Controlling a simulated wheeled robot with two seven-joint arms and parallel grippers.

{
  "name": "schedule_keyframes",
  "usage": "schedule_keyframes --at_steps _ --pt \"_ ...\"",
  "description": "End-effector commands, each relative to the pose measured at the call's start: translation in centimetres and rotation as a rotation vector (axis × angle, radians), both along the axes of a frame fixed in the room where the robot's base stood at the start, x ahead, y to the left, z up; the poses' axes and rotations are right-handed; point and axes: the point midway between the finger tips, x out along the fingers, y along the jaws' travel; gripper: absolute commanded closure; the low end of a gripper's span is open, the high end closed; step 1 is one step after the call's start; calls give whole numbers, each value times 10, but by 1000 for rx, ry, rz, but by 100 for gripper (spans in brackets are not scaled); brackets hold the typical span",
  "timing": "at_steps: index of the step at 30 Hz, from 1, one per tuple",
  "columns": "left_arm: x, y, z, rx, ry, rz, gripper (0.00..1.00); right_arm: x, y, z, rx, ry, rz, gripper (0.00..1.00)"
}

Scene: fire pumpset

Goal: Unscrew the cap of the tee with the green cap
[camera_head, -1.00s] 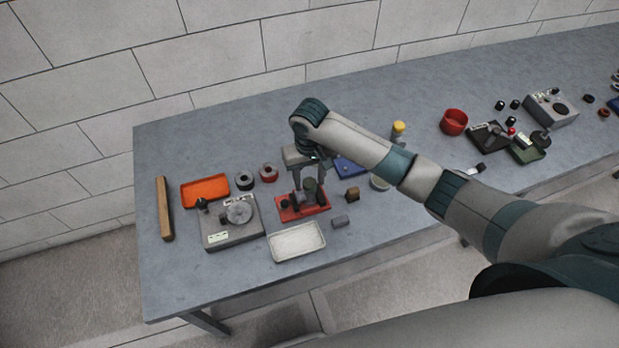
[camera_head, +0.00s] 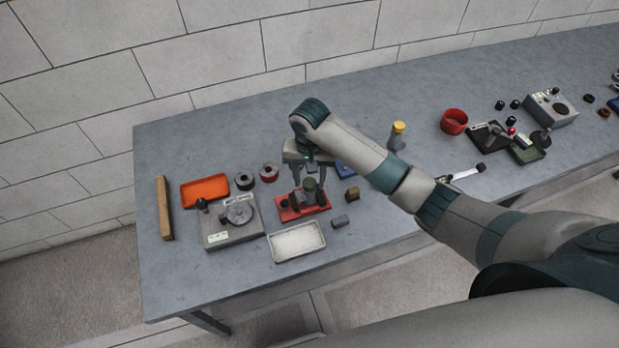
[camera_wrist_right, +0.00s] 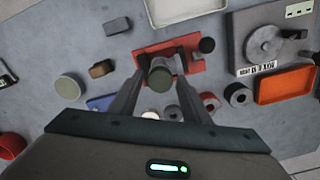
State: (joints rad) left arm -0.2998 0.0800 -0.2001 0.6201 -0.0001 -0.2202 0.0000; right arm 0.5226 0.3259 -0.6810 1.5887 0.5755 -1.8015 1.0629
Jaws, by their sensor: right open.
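The tee with the dull green cap (camera_head: 310,184) stands on a red base plate (camera_head: 316,211) in the head view. In the right wrist view the green cap (camera_wrist_right: 160,78) is seen from above, between the two fingers. My right gripper (camera_head: 309,189) is open and points down over the tee, one finger on each side of the cap. A gap shows between the fingers and the cap in the wrist view (camera_wrist_right: 162,66). Whether a finger touches the cap is hard to tell. My left gripper does not show.
Close by are a white tray (camera_head: 297,242), a grey block (camera_head: 341,221), a brown block (camera_head: 352,194) and a grey device with a dial (camera_head: 231,236). An orange tray (camera_head: 205,190) lies left. A yellow-capped fitting (camera_head: 398,131) stands behind my arm. The table's front left is clear.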

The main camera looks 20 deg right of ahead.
Motion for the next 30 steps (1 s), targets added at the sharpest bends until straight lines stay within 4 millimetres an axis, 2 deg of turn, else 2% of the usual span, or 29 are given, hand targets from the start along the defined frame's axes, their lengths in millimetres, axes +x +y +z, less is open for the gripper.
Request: schedule_keyframes --at_steps 7,8,12,13,20,30 --pt "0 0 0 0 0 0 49 1 0 0 0 -1 1 57" --pt "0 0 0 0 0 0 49 1 0 0 0 -1 1 59" --pt "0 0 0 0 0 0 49 1 0 0 0 0 1 93" --pt "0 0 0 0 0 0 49 1 0 0 0 0 1 97" --pt "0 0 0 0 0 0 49 1 0 1 -1 0 54 97" --pt "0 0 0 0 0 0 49 1 0 1 0 -1 371 97"
